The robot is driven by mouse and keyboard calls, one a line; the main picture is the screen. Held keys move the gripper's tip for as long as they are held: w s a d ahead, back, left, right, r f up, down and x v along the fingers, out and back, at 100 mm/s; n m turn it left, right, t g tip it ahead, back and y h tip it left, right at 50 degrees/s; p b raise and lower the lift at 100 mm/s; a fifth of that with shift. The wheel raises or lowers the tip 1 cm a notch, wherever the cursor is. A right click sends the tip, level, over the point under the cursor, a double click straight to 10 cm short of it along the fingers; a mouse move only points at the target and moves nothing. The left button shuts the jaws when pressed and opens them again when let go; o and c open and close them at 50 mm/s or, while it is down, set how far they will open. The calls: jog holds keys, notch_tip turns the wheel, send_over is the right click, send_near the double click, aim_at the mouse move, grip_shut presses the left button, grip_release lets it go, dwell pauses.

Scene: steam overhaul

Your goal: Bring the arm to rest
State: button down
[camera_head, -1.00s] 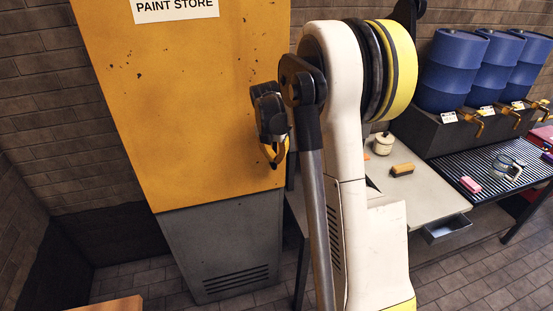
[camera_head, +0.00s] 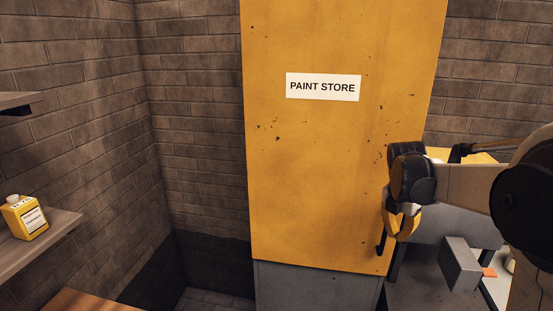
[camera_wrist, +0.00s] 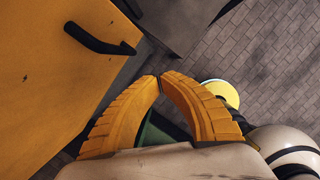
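My gripper (camera_head: 402,232) hangs at the right edge of the yellow paint store cabinet (camera_head: 320,170) in the head view, pointing down. In the wrist view its two ribbed yellow fingers (camera_wrist: 160,78) curve together and their tips meet or nearly meet. Nothing is seen gripped between them. The cabinet's black handle (camera_wrist: 100,40) is apart from the fingers, at upper left in the wrist view. The cabinet door looks closed in the head view. My arm comes in from the right edge of the head view.
A bench with a grey box (camera_head: 460,265) stands right of the cabinet, partly behind my arm. A yellow bottle (camera_head: 24,217) stands on a wall shelf (camera_head: 50,235) at left. A wooden surface (camera_head: 85,302) shows at lower left. Tiled floor (camera_wrist: 265,55) is visible in the wrist view.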

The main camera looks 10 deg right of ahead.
jog(key=s+a+f+m+t+b, duration=0.1)
jog(key=s+a+m+t+b, duration=0.15)
jog(key=s+a+m, duration=0.35)
jog(key=s+a+m+t+b, duration=0.1)
jog(key=s+a+m+b, duration=0.4)
jog(key=a, duration=0.4)
jog(key=s+a+f+m+t+y+b, duration=0.2)
jog(key=s+a+f+m, duration=0.6)
jog(key=m, duration=0.4)
jog(key=shift+s+a+f+b, duration=0.2)
jog(key=shift+s+b, duration=0.35)
jog(key=shift+b, duration=0.25)
